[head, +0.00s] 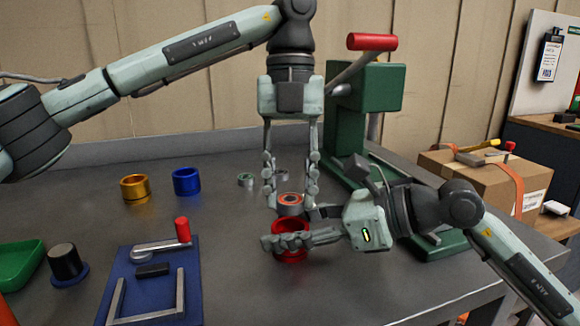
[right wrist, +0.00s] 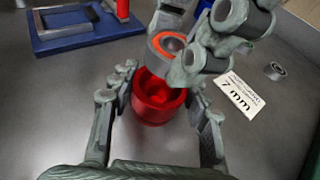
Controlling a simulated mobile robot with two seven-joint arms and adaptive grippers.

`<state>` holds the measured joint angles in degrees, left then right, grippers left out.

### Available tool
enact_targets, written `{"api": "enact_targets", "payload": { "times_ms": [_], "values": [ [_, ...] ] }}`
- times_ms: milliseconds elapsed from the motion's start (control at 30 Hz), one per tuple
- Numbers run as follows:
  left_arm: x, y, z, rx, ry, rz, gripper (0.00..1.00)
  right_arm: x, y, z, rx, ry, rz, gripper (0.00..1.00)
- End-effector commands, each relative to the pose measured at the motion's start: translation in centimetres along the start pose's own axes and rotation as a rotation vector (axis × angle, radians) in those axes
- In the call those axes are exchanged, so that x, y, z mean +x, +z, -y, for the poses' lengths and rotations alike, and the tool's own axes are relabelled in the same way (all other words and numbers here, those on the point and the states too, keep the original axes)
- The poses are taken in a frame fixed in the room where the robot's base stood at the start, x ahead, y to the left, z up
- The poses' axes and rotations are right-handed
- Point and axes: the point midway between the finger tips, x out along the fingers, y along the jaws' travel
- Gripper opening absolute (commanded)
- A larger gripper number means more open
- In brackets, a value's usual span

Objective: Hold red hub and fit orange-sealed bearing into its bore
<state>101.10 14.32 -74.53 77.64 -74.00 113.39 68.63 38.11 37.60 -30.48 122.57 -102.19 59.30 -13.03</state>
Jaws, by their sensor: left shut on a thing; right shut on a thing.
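The red hub (head: 290,256) stands on the grey table with its bore facing up; the right wrist view shows the empty red bore (right wrist: 160,95). My right gripper (head: 290,240) is shut on the hub, its fingers on either side of the wall. The orange-sealed bearing (head: 290,203), a grey ring with an orange seal, is held just above the hub by my left gripper (head: 291,192), which points down and is shut on it. In the right wrist view the bearing (right wrist: 168,43) appears over the hub's far rim, partly hidden by the left fingers.
A gold ring (head: 135,187) and a blue ring (head: 186,181) stand at left. Small bearings (head: 246,180) lie behind the hub. A green press (head: 345,125) stands behind right. A blue fixture (head: 150,285) with a red-knobbed crank is front left. A "7 mm" card (right wrist: 240,95) lies nearby.

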Motion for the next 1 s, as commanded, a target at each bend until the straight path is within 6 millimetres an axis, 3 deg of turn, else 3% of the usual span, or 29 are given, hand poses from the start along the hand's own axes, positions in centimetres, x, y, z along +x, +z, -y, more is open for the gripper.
{"api": "enact_targets", "payload": {
  "times_ms": [467, 1000],
  "values": [
    [0.2, 0.0, 0.0, -0.002, 0.000, 0.000, 0.03, 0.0, -0.1, 0.0, 0.000, -0.001, -0.001, 0.05],
    [2.5, 0.4, 0.0, -0.002, 0.000, 0.000, 0.03, 0.0, -0.1, 0.0, 0.000, -0.001, -0.001, 0.05]
  ]
}}
